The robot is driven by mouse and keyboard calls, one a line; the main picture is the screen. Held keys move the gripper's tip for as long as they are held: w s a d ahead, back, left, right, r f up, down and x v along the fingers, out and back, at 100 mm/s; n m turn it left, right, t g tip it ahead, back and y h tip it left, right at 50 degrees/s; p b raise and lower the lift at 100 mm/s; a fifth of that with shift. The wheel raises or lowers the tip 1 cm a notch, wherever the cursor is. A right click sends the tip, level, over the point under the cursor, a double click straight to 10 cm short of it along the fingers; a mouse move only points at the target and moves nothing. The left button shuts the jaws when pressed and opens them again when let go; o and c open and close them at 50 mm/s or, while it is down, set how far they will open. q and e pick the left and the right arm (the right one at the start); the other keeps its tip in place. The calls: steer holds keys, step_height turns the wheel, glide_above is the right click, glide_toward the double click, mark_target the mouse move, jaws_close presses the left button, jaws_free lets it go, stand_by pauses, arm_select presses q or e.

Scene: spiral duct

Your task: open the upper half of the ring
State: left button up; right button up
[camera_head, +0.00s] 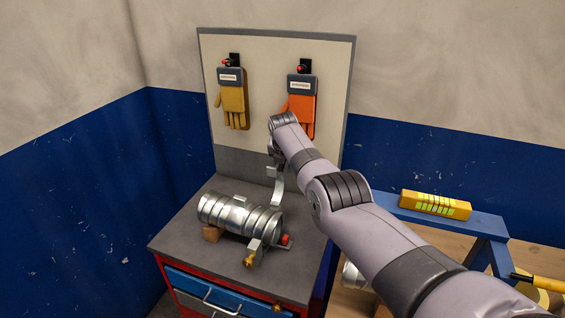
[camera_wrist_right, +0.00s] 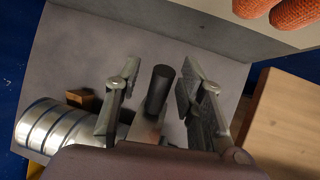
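A shiny ribbed metal duct (camera_head: 236,213) lies on the grey cart top, with its open end to the right. A curved metal strip (camera_head: 279,188), which looks like the ring's upper half, stands raised behind the duct's right end. The lower ring part (camera_head: 256,252) is at the duct's front right. My right gripper (camera_head: 273,160) is at the raised strip's top, partly hidden by my arm. In the wrist view its fingers (camera_wrist_right: 158,92) are open, on either side of a dark cylindrical handle (camera_wrist_right: 160,88), with gaps visible. The duct is at lower left there (camera_wrist_right: 62,128). My left gripper is not in view.
A red knob (camera_head: 285,239) and a yellow knob (camera_head: 248,262) sit near the ring. A wooden block (camera_head: 211,234) supports the duct. A board with yellow gloves (camera_head: 233,105) and orange gloves (camera_head: 303,108) stands behind. A blue trestle (camera_head: 485,225) is at right.

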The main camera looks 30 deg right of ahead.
steer(key=shift+s+a+r, duration=0.1)
steer(key=shift+s+r, duration=0.15)
steer(key=shift+r, duration=0.35)
steer(key=v, duration=1)
steer(key=shift+s+a+r, duration=0.2)
steer(key=shift+s+r, duration=0.05)
steer(key=shift+s, duration=0.05)
